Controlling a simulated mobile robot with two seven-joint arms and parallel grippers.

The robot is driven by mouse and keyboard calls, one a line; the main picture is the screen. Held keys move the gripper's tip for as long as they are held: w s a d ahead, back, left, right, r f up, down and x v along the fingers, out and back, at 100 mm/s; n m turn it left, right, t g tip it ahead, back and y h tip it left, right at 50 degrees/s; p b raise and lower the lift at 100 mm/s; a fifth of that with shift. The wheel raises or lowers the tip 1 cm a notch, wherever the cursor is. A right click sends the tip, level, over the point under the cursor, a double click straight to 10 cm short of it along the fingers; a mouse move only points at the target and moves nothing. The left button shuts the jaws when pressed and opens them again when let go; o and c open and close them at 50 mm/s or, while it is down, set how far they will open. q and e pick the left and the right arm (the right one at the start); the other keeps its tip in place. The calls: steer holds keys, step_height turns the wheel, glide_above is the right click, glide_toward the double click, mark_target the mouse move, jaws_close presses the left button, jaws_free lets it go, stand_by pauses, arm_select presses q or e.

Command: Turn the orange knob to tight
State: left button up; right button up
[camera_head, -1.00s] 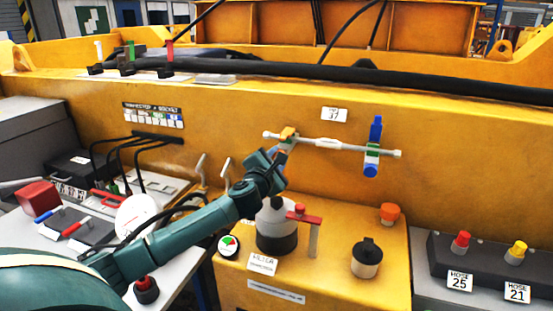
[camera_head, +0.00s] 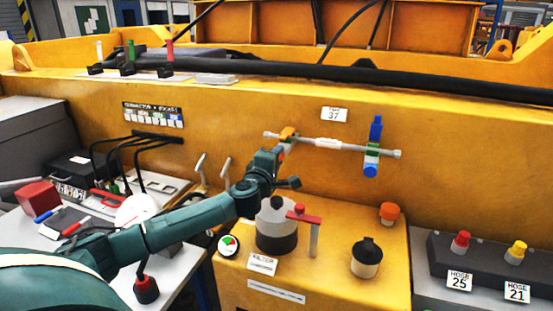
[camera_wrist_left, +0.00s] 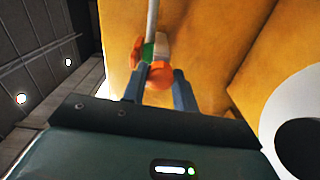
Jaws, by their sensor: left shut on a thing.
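The orange knob (camera_head: 288,133) is on the left part of a thin grey pipe (camera_head: 327,142) on the yellow machine wall. My left gripper (camera_head: 281,150) reaches up to it from below, and its hand hides part of the knob's lower side. In the left wrist view the knob (camera_wrist_left: 160,74) sits between the two blue-grey fingers of my left gripper (camera_wrist_left: 158,88), which is shut on it. A green and whitish fitting (camera_wrist_left: 150,50) shows just behind the knob, with the pipe beyond. I cannot read any tight mark. My right gripper is not in view.
A blue-handled valve (camera_head: 373,150) is on the pipe's right part. Below stand a grey-white canister (camera_head: 276,232), a red-topped lever (camera_head: 304,217), a dark-lidded cup (camera_head: 367,257) and another orange knob (camera_head: 389,212). The wall right of the blue valve is clear.

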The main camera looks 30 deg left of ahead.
arm_select(q)
steer(key=shift+m, duration=0.3)
steer(key=o, duration=1)
steer(key=shift+c, duration=0.2)
steer(key=b+v, duration=0.1)
steer(key=v, duration=1.2)
steer(key=shift+d, duration=0.15)
